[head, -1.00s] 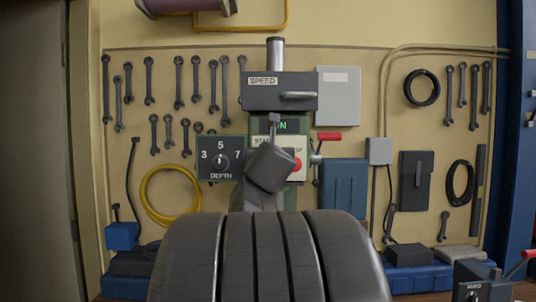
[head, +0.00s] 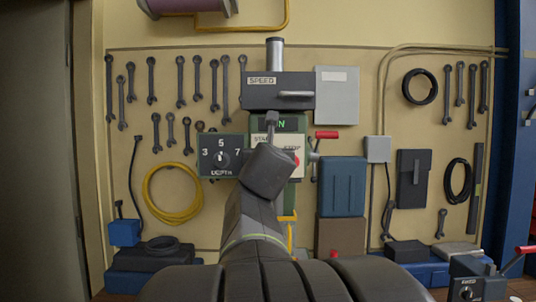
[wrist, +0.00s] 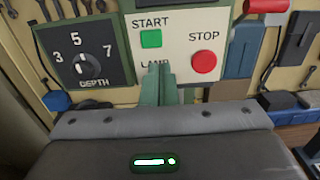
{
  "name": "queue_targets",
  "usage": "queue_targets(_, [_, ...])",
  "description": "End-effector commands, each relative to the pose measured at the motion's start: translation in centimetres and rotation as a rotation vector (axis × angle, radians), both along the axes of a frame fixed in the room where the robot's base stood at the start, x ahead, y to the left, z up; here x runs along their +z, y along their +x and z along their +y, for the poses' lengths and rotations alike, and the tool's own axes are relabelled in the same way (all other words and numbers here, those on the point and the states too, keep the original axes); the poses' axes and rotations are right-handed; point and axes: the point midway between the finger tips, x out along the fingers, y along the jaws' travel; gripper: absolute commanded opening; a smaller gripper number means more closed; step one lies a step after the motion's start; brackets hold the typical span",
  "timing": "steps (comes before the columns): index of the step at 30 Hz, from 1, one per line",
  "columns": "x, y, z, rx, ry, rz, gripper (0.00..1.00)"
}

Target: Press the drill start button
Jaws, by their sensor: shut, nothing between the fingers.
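The drill's control panel (head: 292,165) stands in front of the pegboard, partly hidden by my arm. In the wrist view, the green square START button (wrist: 151,38) is at the panel's upper left, and the round red STOP button (wrist: 203,62) is to its right. My gripper (wrist: 159,68) is shut and empty. Its fingertips appear just below the START button in the picture, over the LAMP label; I cannot tell whether they touch the panel.
A DEPTH dial box (head: 222,157) sits left of the panel. A SPEED box (head: 279,92) is above it. A red-handled lever (head: 326,135) is on the right. Wrenches and cables hang on the pegboard. A second small box (head: 470,278) stands at the lower right.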

Motion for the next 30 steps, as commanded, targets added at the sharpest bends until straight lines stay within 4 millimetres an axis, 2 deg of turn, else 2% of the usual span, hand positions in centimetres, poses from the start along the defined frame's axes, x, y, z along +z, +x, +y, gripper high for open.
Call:
queue_targets(6, [0.3,-3.8,0.0,0.0,0.001,-0.003,0.0])
queue_targets(12, [0.1,-5.8,0.0,0.0,-0.001,-0.002,0.0])
queue_targets(19, [0.0,-6.5,0.0,-0.001,-0.001,-0.001,0.0])
queue_targets(30, [0.0,-6.0,0.0,-0.001,0.0,0.0,0.0])
